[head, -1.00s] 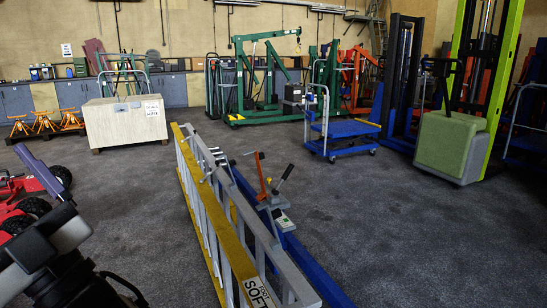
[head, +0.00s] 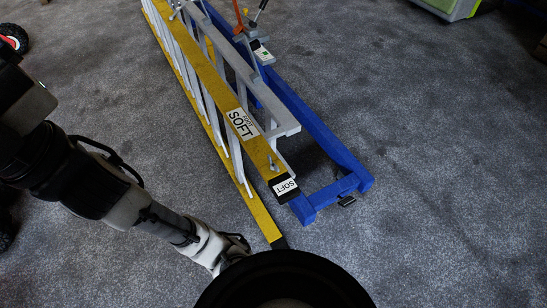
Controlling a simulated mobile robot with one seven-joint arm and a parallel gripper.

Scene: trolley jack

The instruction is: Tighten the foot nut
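A yellow-railed ladder (head: 205,68) lies on edge on the floor, with its near end at the centre of the head view. The lower yellow rail ends in another dark foot (head: 279,242). My arm comes in from the left, and its end with my gripper (head: 232,250) is low, left of the lower foot. A black round shape partly hides it, and its fingers cannot be made out.
The carpet is clear to the right. A red wheeled item (head: 14,36) is at upper left.

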